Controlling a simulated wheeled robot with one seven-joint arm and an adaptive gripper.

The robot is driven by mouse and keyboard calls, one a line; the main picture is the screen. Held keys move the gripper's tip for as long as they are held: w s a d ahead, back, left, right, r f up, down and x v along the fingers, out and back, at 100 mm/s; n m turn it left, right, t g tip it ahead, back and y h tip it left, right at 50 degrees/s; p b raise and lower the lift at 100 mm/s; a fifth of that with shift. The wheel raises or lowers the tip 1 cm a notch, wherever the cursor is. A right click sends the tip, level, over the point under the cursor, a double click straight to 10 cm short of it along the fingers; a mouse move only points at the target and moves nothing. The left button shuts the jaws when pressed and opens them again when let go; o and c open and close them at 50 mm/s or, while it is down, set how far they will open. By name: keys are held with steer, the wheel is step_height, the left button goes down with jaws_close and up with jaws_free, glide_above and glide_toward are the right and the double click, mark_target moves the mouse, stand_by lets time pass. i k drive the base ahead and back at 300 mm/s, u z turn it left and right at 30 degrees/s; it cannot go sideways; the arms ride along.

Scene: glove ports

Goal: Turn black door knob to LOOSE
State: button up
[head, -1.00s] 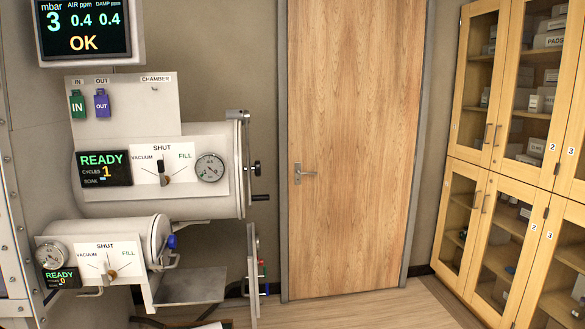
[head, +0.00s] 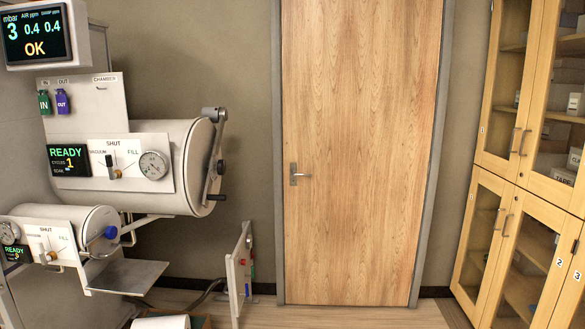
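A small black knob (head: 221,166) shows edge-on at the right end of the large cylindrical chamber (head: 150,190), on its round end door (head: 198,165). A crank-like bar (head: 213,150) runs down across that door and ends in a black grip at the bottom. The knob's face is turned away from me, so its setting cannot be read, and no LOOSE mark is visible. My gripper is not in the head view.
A smaller chamber (head: 75,226) with a blue knob (head: 110,232) sits below, beside a grey shelf (head: 128,276). An upright panel (head: 238,272) stands right of it. A wooden door (head: 360,150) is behind; glass cabinets (head: 500,225) stand right. Floor before the door is clear.

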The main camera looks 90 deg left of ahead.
mark_target(221, 167)
steer(key=u, duration=1.6)
steer(key=i, duration=2.75)
steer(key=u, duration=2.3)
